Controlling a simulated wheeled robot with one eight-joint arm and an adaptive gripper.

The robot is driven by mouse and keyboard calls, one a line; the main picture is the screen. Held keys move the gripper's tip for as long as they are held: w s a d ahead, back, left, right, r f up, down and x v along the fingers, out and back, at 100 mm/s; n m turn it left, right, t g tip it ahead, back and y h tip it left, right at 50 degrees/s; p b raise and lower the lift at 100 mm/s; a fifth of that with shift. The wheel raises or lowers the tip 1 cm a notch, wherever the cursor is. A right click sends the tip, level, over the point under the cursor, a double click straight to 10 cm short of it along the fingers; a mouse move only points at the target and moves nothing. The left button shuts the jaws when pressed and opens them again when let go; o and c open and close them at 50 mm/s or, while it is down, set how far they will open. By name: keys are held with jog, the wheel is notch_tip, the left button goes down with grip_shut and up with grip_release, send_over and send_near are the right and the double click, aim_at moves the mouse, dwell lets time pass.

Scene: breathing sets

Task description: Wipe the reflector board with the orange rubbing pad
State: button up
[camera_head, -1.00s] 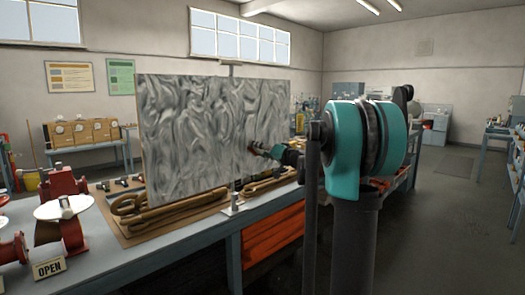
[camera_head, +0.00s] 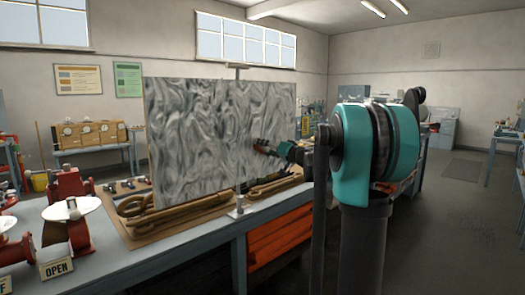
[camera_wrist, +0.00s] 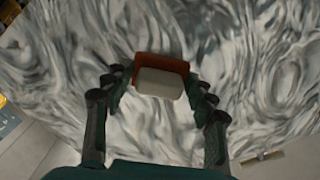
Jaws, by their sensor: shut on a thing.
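The reflector board (camera_head: 200,130) stands upright above the workbench, a large grey panel with dark swirling smears. Its smeared face also fills most of the wrist view (camera_wrist: 265,60). My gripper (camera_head: 268,148) is in front of the right part of the board. In the wrist view my gripper (camera_wrist: 160,90) is shut on the rubbing pad (camera_wrist: 162,62), which has an orange-brown layer and a pale layer. The orange side faces the board. I cannot tell whether the pad touches the board.
The blue-grey bench (camera_head: 180,250) carries brown coiled hoses (camera_head: 150,220), red devices with white discs (camera_head: 72,210) and an OPEN sign (camera_head: 57,268) at left. Orange material (camera_head: 280,245) lies under the bench. The floor at right is clear.

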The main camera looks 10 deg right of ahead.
jog(key=w+d, duration=0.6)
jog(key=d, duration=0.1)
jog(key=shift+d, duration=0.25)
dwell(0.8)
jog(key=v, duration=0.6)
dwell(0.5)
jog(key=shift+d, duration=0.1)
jog(key=v, duration=0.3)
dwell(0.3)
jog(key=shift+s, duration=0.1)
dwell(0.4)
